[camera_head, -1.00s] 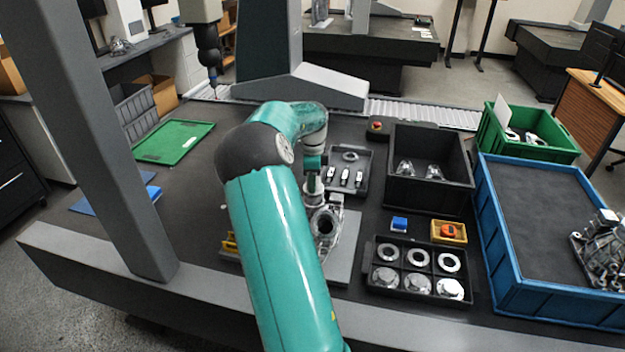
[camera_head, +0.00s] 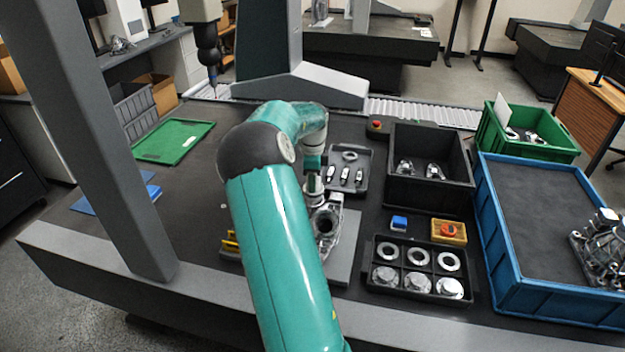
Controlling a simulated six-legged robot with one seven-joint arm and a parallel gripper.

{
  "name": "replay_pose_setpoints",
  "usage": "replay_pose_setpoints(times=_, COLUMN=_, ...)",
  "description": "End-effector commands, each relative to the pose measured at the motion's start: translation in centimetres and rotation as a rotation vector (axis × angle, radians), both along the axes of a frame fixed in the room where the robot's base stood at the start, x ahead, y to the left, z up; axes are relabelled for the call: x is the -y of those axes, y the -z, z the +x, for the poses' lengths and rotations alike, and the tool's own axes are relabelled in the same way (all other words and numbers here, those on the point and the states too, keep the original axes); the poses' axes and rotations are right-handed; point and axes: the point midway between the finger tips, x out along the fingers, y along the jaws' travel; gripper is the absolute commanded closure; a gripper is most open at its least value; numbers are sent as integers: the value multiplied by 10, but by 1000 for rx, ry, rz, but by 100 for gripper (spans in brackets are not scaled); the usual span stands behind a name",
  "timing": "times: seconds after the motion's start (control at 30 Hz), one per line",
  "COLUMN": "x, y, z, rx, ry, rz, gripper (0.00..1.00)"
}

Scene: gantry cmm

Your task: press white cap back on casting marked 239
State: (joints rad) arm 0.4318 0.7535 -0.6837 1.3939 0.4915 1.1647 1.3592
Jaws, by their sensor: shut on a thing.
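A grey metal casting (camera_head: 327,224) with a dark round opening sits on a grey plate (camera_head: 343,262) mid-table. It is partly hidden behind my teal arm, and no number on it can be read. My gripper (camera_head: 313,198) points down at the casting's far left side, close to its top. It is shut on a small pale piece, which looks like the white cap, mostly hidden by the gripper. Whether the cap touches the casting cannot be told.
A black compartment tray (camera_head: 368,262) holds rings and round metal parts. A black bin (camera_head: 428,195), a blue crate (camera_head: 552,312), a yellow box (camera_head: 463,241) and a tray of small parts (camera_head: 333,183) stand nearby.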

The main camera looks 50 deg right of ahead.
Motion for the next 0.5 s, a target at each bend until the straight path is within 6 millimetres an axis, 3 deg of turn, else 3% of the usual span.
replay_pose_setpoints(times=0.17, x=0, y=0, z=0, rx=0, ry=0, rz=0, gripper=92)
replay_pose_setpoints(times=0.2, x=0, y=0, z=0, rx=0, ry=0, rz=0, gripper=57)
replay_pose_setpoints(times=0.3, x=0, y=0, z=0, rx=0, ry=0, rz=0, gripper=38)
replay_pose_setpoints(times=0.5, x=0, y=0, z=0, rx=0, ry=0, rz=0, gripper=38)
